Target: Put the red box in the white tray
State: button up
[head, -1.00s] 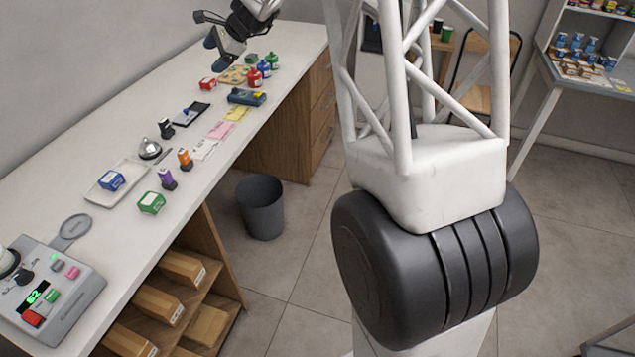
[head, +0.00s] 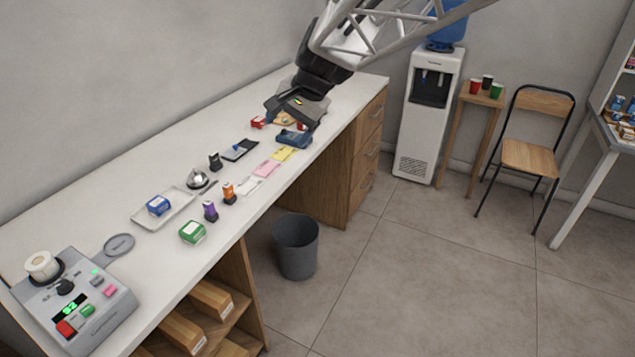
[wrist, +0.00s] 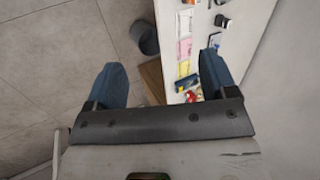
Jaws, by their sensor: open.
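The small red box (head: 258,122) sits on the white counter, toward its far end, in the head view. The white tray (head: 150,220) lies on the near half of the counter with a blue box (head: 158,205) in it. My gripper (head: 291,112) is above the far part of the counter, just right of the red box in the picture, and hides some items there. In the wrist view my gripper (wrist: 165,85) shows two blue fingers spread wide with nothing between them. The red box cannot be made out for certain in the wrist view.
A green box (head: 193,232), purple bottle (head: 210,211), orange bottle (head: 228,192) and bell (head: 197,179) stand around the tray. A grey device (head: 75,305) is at the near end. A bin (head: 296,247) stands on the floor by the counter.

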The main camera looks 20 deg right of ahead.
jog(key=s+d+f+n+h, duration=0.2)
jog(key=s+n, duration=0.2)
jog(key=s, duration=1)
jog(key=s+d+f+n+h, duration=0.2)
jog(key=s+f+n, duration=0.1)
jog(key=s, duration=1.1)
jog(key=shift+s+f+n+h, duration=0.15)
jog(key=shift+f+n+h, duration=0.15)
jog(key=shift+n+h, duration=0.1)
jog(key=shift+o, duration=0.5)
jog(key=shift+d, duration=0.1)
